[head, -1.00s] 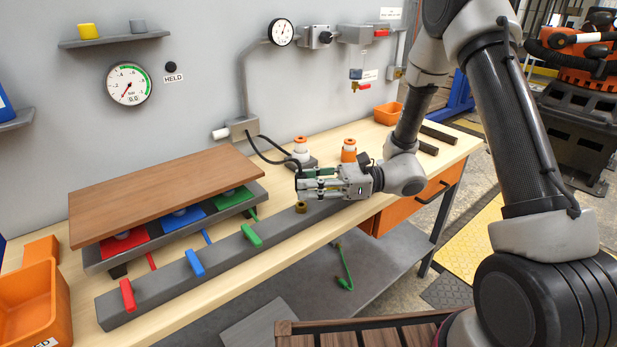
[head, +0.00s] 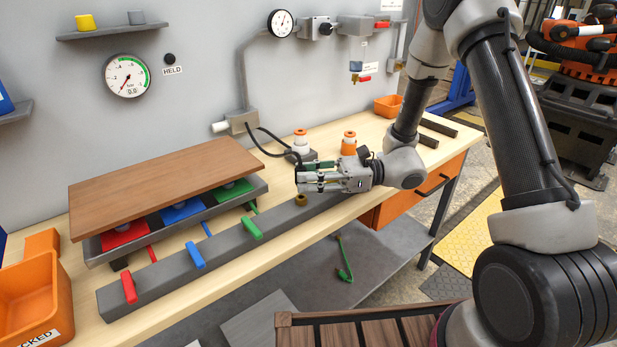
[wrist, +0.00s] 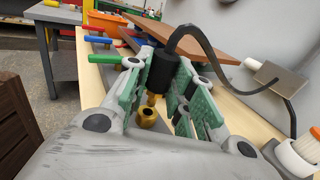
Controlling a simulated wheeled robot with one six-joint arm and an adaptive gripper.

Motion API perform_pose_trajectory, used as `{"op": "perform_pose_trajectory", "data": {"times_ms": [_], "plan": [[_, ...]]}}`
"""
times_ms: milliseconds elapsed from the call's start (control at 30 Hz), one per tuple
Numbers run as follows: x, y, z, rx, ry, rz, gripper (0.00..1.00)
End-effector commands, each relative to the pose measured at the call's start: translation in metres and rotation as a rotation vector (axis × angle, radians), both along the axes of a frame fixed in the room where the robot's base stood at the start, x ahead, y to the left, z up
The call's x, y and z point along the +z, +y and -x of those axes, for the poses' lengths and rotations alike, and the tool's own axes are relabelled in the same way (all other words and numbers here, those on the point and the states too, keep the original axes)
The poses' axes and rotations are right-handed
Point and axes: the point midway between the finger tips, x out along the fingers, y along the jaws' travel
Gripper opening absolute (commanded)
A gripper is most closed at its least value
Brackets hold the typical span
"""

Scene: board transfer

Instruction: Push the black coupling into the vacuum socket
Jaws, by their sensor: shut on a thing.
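My gripper (head: 303,180) is shut on the black coupling (wrist: 163,72), which shows between the green-padded fingers in the wrist view. A black hose rises from the coupling's top. A brass tip (wrist: 153,98) points down from it. The brass socket (wrist: 148,117) stands just past the tip in the wrist view. In the head view the same socket (head: 301,200) sits on the long grey bar (head: 170,276), just below the fingertips. The tip looks outside the socket; the exact gap and alignment cannot be told. The coupling is mostly hidden by the fingers in the head view.
The black hose (head: 268,152) loops to a grey wall box (head: 241,123). Red, blue and green handles (head: 251,228) stand along the bar. A brown board (head: 160,185) lies above the cups to the left. Orange-and-white bottles (head: 349,143) stand close behind my gripper.

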Motion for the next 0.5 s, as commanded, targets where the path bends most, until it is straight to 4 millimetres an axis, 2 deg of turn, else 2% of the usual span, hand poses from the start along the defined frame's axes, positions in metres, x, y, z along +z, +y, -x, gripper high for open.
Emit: {"op": "perform_pose_trajectory", "data": {"times_ms": [500], "plan": [[-0.0043, 0.0000, 0.0000, 0.000, 0.001, 0.000, 0.00]]}}
